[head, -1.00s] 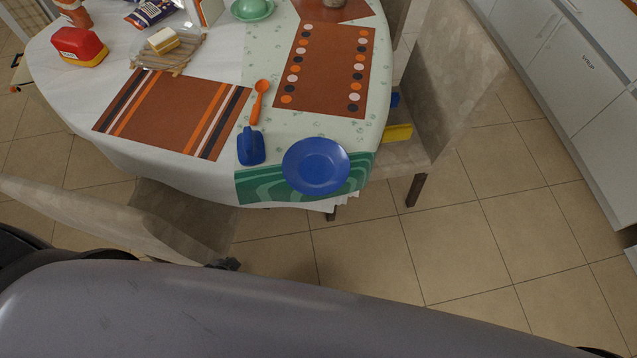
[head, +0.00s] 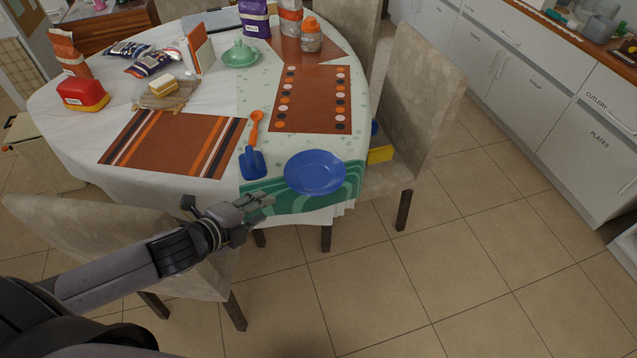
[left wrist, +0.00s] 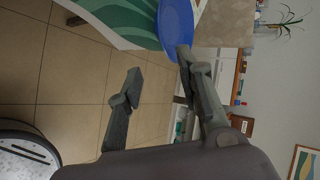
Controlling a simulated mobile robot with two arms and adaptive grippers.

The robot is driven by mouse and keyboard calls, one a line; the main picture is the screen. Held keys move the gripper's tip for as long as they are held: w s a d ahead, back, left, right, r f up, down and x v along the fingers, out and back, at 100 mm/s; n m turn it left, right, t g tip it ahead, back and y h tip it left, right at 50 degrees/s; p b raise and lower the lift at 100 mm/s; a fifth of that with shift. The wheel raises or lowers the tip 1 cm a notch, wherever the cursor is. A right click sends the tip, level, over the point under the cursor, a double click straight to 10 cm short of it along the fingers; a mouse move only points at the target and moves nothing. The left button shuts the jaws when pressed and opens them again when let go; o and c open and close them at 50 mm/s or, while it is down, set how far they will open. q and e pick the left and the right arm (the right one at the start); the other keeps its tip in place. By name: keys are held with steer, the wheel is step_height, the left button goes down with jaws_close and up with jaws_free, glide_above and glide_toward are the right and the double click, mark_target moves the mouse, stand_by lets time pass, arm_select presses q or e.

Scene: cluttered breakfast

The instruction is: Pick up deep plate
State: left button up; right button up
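The blue deep plate (head: 315,172) lies on the green-patterned cloth at the table's near edge in the head view. It also shows in the left wrist view (left wrist: 175,28), partly cut off at the top and close to one fingertip. My left gripper (head: 262,202) is just off the table's near edge, to the left of and nearer than the plate. In the left wrist view its two fingers (left wrist: 160,62) are spread apart with nothing between them. I cannot tell whether a fingertip touches the plate. My right gripper is not in view.
Orange placemats (head: 174,145), a butter dish (head: 163,88), a green lidded bowl (head: 240,54) and bottles stand farther back. Chairs (head: 410,110) flank the table. The floor (head: 470,260) at right is clear.

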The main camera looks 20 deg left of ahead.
arm_select(q)
glide_toward(297, 190)
steer(key=p+x, duration=0.1)
steer(key=x, duration=0.3)
steer(key=shift+w+f, duration=0.25)
steer(key=shift+f, duration=0.05)
steer(key=shift+w+d+f, duration=0.15)
steer(key=shift+w+f, duration=0.1)
steer(key=shift+w, duration=0.15)
steer(key=shift+p+x, duration=0.3)
steer(key=shift+x, duration=2.3)
steer(key=shift+r, duration=0.1)
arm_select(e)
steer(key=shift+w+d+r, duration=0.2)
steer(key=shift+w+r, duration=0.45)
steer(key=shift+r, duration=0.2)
arm_select(q)
steer(key=c, duration=0.3)
jaws_close()
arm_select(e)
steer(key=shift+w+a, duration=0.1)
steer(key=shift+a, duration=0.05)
